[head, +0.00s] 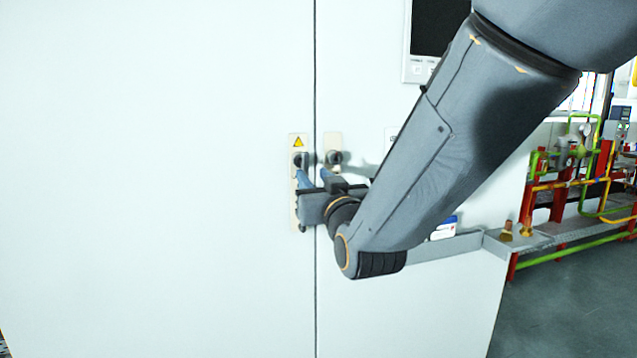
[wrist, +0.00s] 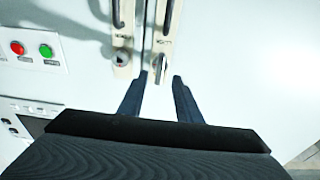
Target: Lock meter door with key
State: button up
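A white cabinet has two doors (head: 220,250) meeting at a vertical seam, each with a cream lock plate. The left plate (head: 298,141) bears a yellow warning triangle; a dark key-like piece (head: 304,159) sticks out below it. The wrist view shows the plates turned over: a small upright key (wrist: 162,64) appears in one plate's lock, and the other plate (wrist: 122,68) shows a round lock without a visible key. My gripper (head: 304,176) is just below the left lock. In the wrist view its fingers (wrist: 160,77) are apart, with the key just beyond their tips and nothing held.
A screen panel (head: 417,68) is at the cabinet's upper right. Red (wrist: 18,48) and green (wrist: 46,50) buttons show in the wrist view. A grey ledge (head: 465,246) with small brass pieces runs right. Pipework (head: 590,170) stands beyond; the floor (head: 570,300) there is clear.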

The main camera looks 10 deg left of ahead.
aim_at(306, 167)
jog(key=shift+b+x, duration=0.45)
jog(key=shift+x, duration=3.15)
jog(key=shift+c, duration=0.2)
grip_shut()
jog(key=shift+r, duration=0.1)
